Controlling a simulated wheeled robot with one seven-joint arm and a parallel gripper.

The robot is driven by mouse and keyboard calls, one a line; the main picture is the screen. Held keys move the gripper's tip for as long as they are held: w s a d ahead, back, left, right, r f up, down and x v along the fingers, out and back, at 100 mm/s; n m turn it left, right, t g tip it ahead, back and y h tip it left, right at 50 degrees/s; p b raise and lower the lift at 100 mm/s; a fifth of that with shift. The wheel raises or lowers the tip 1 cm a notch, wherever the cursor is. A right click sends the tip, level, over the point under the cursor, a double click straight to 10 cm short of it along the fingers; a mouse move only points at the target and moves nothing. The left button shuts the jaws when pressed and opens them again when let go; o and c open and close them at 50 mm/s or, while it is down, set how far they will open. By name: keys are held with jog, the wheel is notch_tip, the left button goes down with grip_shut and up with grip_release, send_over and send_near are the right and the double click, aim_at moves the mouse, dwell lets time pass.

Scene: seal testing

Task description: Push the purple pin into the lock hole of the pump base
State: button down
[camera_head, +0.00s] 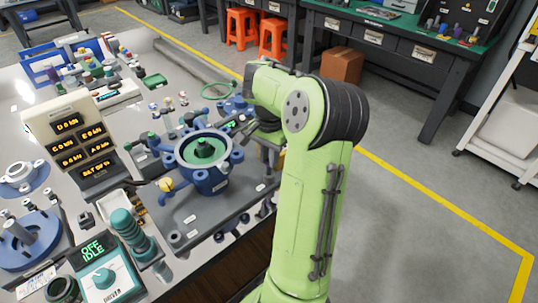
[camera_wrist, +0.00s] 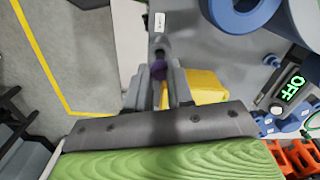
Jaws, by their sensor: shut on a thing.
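My gripper (camera_wrist: 158,80) points at the edge of a grey plate in the wrist view. Its two grey fingers are shut on the purple pin (camera_wrist: 158,68), of which only a small purple part shows between the tips. A dark shaft lies just beyond the pin at the plate edge; I cannot tell whether the pin touches or enters the lock hole. The pump base (camera_head: 203,162) is a blue ring body with a green centre on a grey plate in the head view. Its blue parts (camera_wrist: 240,14) show at the wrist view's top right. In the head view my arm hides the fingertips and pin.
A yellow block (camera_wrist: 207,85) lies right beside the fingers. A lit OFF display (camera_wrist: 293,88) is farther right. A label panel (camera_head: 80,140) and a control box (camera_head: 105,272) stand left of the pump base. Open floor (camera_head: 400,225) lies right of the bench.

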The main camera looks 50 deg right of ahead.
jog(key=shift+f, duration=0.1)
dwell(0.3)
jog(key=shift+f, duration=0.6)
jog(key=c, duration=0.9)
grip_release()
notch_tip(320, 180, up, 5)
jog(key=p, duration=0.4)
jog(key=shift+p, duration=0.4)
